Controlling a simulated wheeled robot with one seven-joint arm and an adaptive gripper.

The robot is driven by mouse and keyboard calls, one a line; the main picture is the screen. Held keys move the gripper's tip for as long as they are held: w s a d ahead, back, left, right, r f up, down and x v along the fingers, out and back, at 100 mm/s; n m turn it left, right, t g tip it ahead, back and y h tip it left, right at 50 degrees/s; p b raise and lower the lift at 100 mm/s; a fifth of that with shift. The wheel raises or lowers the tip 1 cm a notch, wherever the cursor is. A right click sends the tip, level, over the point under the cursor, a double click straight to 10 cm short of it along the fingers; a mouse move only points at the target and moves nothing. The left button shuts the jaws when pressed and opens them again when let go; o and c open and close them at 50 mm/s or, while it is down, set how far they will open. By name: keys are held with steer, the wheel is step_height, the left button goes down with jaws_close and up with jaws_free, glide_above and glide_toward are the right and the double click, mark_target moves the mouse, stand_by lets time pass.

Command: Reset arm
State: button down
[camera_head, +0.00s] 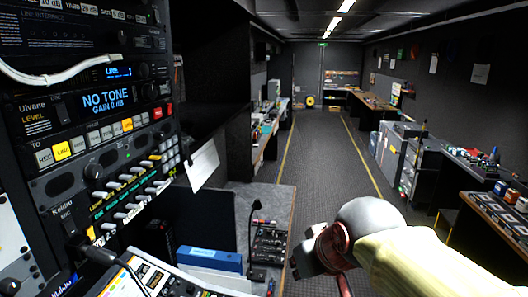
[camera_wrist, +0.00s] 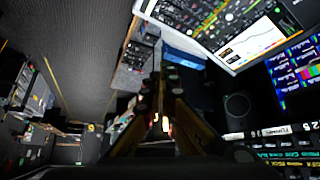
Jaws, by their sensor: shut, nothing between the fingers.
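My arm (camera_head: 420,262) reaches in from the lower right of the head view, with a cream link, a pale grey joint and a dark red-brown part. My gripper (camera_wrist: 166,88) shows in the middle of the wrist view as dark fingers with brownish edges. It is shut and empty. In the head view its fingers are hard to make out at the dark end of the arm, in front of the left desk's (camera_head: 275,202) right edge. The wrist view is turned on its side and dark near the fingers.
A rack of audio units (camera_head: 100,130) fills the left. On the left desk are a gooseneck microphone (camera_head: 254,215), a blue box (camera_head: 210,259) and a control panel (camera_head: 270,240). Grey cabinets (camera_head: 398,150) and a console (camera_head: 495,215) line the right. The aisle floor (camera_head: 330,160) is clear.

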steer(key=s+d+f+m+h+b, duration=0.1)
steer(key=s+d+f+m+b, duration=0.1)
steer(key=s+d+f+b, duration=0.2)
steer(key=s+d+f+m+g+h+b, duration=0.1)
steer(key=s+d+f+b, duration=0.3)
steer(key=s+d+f, duration=0.3)
steer(key=s+f, duration=0.4)
steer(key=f, duration=0.5)
steer(key=shift+s+d+f+m+g, duration=0.25)
steer(key=shift+d+m+g, duration=0.05)
steer(key=shift+m, duration=0.1)
